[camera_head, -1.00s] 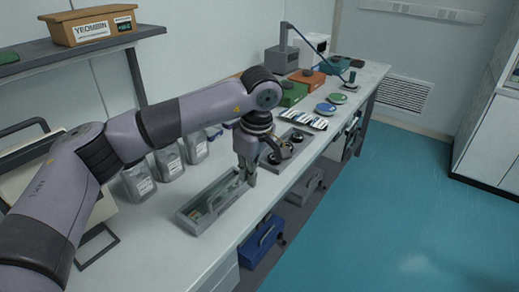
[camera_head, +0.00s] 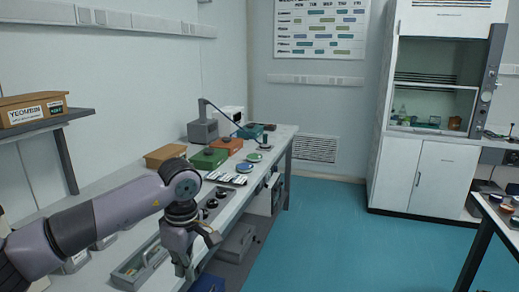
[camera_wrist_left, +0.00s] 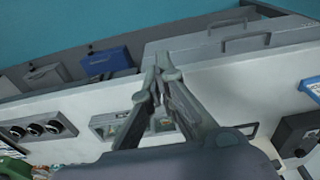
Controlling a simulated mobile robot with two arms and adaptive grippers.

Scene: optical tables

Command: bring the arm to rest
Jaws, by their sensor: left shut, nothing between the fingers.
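My left gripper (camera_head: 187,272) hangs pointing down over the front edge of the long bench (camera_head: 240,200) in the head view, just right of a grey tray (camera_head: 135,268). In the left wrist view its fingertips (camera_wrist_left: 159,72) are together with nothing between them. The tray, with small items inside, also shows in the wrist view, partly hidden behind the fingers. My left arm reaches in from the lower left. My right gripper does not show in either view.
A grey holder with round dark pieces (camera_head: 212,205) stands beyond the gripper. Green (camera_head: 209,158) and orange (camera_head: 229,146) boxes and a lamp stand farther back. Blue (camera_wrist_left: 105,62) and grey boxes sit below the bench. The blue floor (camera_head: 340,240) to the right is clear.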

